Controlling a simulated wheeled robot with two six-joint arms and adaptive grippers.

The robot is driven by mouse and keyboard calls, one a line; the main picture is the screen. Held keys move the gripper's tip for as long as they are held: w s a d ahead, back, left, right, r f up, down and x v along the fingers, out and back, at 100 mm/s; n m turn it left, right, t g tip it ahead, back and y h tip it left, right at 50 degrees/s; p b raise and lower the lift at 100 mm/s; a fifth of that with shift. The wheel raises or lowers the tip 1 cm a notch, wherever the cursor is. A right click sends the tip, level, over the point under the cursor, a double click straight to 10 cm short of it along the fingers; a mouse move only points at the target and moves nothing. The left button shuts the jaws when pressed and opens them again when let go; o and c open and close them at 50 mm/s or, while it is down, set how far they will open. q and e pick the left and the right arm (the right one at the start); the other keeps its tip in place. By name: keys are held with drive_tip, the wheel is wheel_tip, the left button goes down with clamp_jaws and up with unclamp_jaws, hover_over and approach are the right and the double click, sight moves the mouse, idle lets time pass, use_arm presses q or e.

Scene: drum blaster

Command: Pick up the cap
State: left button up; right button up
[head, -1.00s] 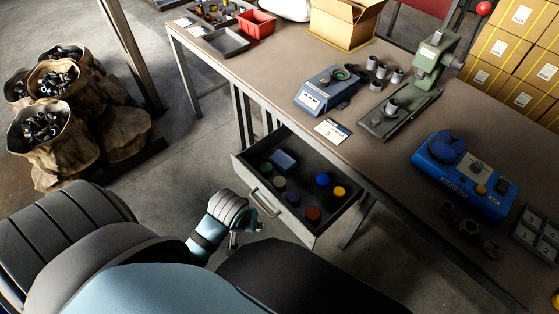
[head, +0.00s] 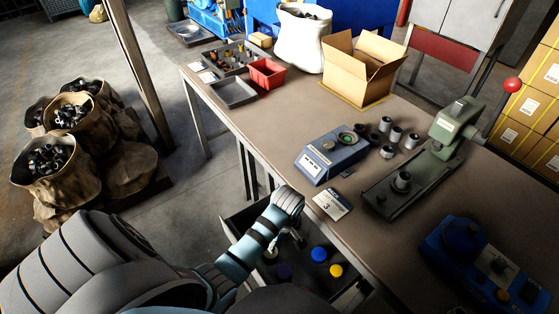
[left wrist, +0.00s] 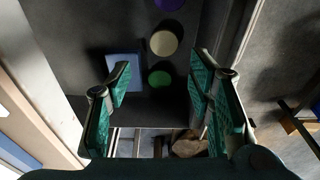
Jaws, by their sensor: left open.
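An open drawer (head: 238,222) under the table holds round caps, partly hidden by my left arm in the head view. A blue cap (head: 318,254), a yellow cap (head: 336,270) and a dark purple cap (head: 284,271) show there. In the left wrist view, a green cap (left wrist: 160,77), a cream cap (left wrist: 163,43) and a purple cap (left wrist: 168,4) lie in a row beside a light blue block (left wrist: 124,70). My left gripper (left wrist: 163,72) is open and empty above the drawer, with the green cap seen between its fingers. My right gripper is out of view.
The table (head: 290,130) stands directly beside the drawer. It carries a blue scale (head: 328,160), a card (head: 332,204), a green press (head: 440,145), a blue device (head: 465,245), a red bin (head: 267,73) and a cardboard box (head: 360,70). Sacks of parts (head: 70,150) stand at left.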

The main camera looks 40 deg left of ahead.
use_arm(q)
drive_tip(key=b, duration=0.4)
hover_over(275, 258)
wheel_tip(275, 258, down, 8)
drive_tip(key=shift+r, duration=0.2)
drive_tip(key=f+b, duration=0.1)
drive_tip(key=f, duration=0.1)
drive_tip(key=a+f, duration=0.1)
drive_tip(key=f, duration=0.1)
drive_tip(key=a+f+b, duration=0.1)
drive_tip(key=f, duration=0.1)
drive_tip(key=shift+w+f+b, duration=0.15)
drive_tip(key=shift+w+b, duration=0.15)
drive_tip(key=shift+b, duration=0.05)
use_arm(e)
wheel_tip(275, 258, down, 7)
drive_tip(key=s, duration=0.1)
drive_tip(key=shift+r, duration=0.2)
use_arm(q)
drive_tip(key=c, duration=0.5)
